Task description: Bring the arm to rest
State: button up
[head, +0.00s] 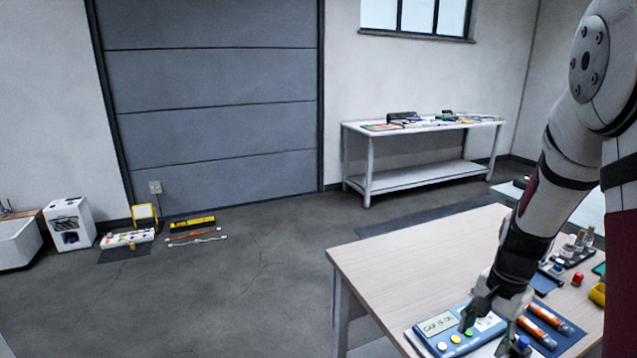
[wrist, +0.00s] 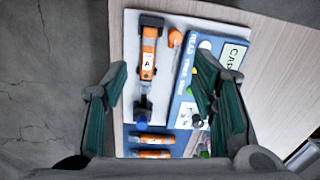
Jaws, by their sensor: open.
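My gripper (head: 490,322) is over the near part of the wooden table. In the wrist view my gripper (wrist: 157,78) is open, its green-padded fingers spread with nothing clamped between them. Below, between the fingers, an orange sensor marked A (wrist: 148,58) lies in a dark holder on a pale board (wrist: 132,30). An orange cap-like piece (wrist: 175,37) is beside it. A blue device (head: 437,332) with a display and coloured buttons is next to the board, partly hidden by my gripper.
Two orange sensors (head: 545,318) lie on a dark blue mat (head: 573,338) close to my gripper. Small bottles (head: 580,240), a red item (head: 577,279) and a yellow container (head: 598,293) stand farther right. The table's far left part (head: 400,255) is clear. A white bench (head: 420,176) stands by the wall.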

jog(key=s+a+r+n+t+p, duration=0.1)
jog(key=s+a+r+n, duration=0.25)
jog(key=a+r, duration=0.4)
jog(key=s+a+r+n+t+p, duration=0.1)
jog(key=s+a+r+n, duration=0.3)
jog(key=r, duration=0.6)
jog(key=s+a+r+n, duration=0.2)
jog(key=s+r, duration=0.1)
jog(key=s, duration=0.4)
jog(key=s+a+r+n+t, duration=0.1)
jog(key=s+a+r+n, duration=0.2)
jog(key=s, duration=0.4)
jog(key=shift+s+r+t+p, duration=0.15)
jog(key=shift+s+t+p, duration=0.2)
jog(key=shift+p, duration=0.1)
jog(key=shift+d, duration=0.1)
